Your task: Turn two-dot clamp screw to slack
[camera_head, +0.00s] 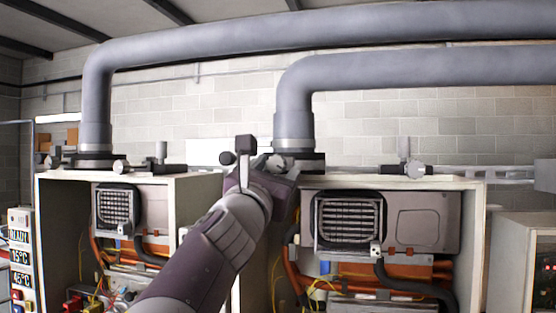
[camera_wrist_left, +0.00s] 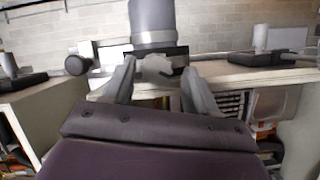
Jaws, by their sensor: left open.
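My left gripper (camera_head: 278,165) reaches up to the clamp collar (camera_head: 297,145) at the foot of the right-hand grey flue pipe, above the right heater cabinet. In the left wrist view the gripper (camera_wrist_left: 157,76) is open, one finger on each side of a small grey clamp screw head (camera_wrist_left: 155,66). The screw head sits in front of the dark collar base (camera_wrist_left: 178,51) under the pipe. I cannot tell whether the fingers touch it. No dot marks are legible, so I cannot tell which clamp is the two-dot one. My right gripper is not in view.
A second flue pipe (camera_head: 97,105) stands on the left cabinet (camera_head: 58,225), with knobbed fittings (camera_head: 121,166) beside its foot. Another knobbed fitting (camera_head: 415,170) sits on the right cabinet's top. Both cabinets are open, showing hoses and wires. A display panel (camera_head: 20,258) stands far left.

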